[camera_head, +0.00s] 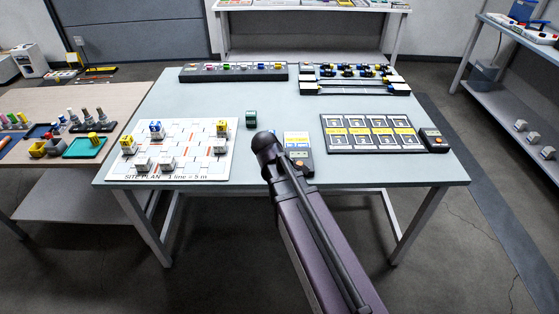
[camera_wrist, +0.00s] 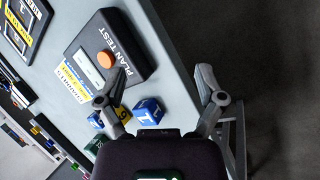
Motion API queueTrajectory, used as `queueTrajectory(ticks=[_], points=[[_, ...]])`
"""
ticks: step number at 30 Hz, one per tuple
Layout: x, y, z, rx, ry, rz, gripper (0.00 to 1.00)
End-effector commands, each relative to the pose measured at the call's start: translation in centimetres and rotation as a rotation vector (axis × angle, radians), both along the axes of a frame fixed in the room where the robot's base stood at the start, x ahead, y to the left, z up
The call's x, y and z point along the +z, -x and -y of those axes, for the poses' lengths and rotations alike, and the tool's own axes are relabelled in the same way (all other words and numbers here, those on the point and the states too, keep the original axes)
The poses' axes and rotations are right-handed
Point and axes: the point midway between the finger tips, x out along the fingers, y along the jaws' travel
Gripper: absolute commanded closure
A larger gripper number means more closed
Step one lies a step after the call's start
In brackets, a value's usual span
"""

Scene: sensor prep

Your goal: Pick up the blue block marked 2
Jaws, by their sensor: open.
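In the wrist view a blue block (camera_wrist: 149,111) with a white mark shows between my gripper's fingers, nearer the palm; the mark looks like a 1, but I cannot be sure. A yellow block (camera_wrist: 122,112) sits beside it, partly behind the left finger. Another blue block (camera_wrist: 96,120) lies further left, its mark unreadable and partly hidden. My gripper (camera_wrist: 162,76) is open, with nothing held in it. I cannot tell its height above the blocks. In the head view my arm hides this spot, and my gripper does not show there.
An orange-button plan test box (camera_wrist: 118,50) is close to the left finger. In the head view, a site plan board (camera_head: 190,140) carries several blocks, one blue-topped (camera_head: 155,128). A card panel (camera_head: 375,148) lies right; racks stand along the back.

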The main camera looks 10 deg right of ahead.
Motion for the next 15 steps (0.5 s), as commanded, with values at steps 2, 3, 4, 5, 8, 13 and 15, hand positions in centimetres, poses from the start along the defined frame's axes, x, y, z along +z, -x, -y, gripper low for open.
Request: queueTrajectory(ticks=[2,3,4,5,8,13,15], points=[[-2.0,2.3,0.6,-0.144,-0.098,0.019,0.13],[-2.6,3.1,0.6,-0.219,-0.146,0.028,0.13],[-3.1,3.8,0.7,-0.275,-0.181,0.032,0.13],[-3.5,4.4,0.7,-0.329,-0.214,0.035,0.13],[-4.6,6.2,0.6,-0.496,-0.313,0.042,0.13],[-5.6,8.2,0.3,-0.701,-0.425,0.037,0.13],[-5.8,8.6,0.2,-0.753,-0.451,0.034,0.13]])
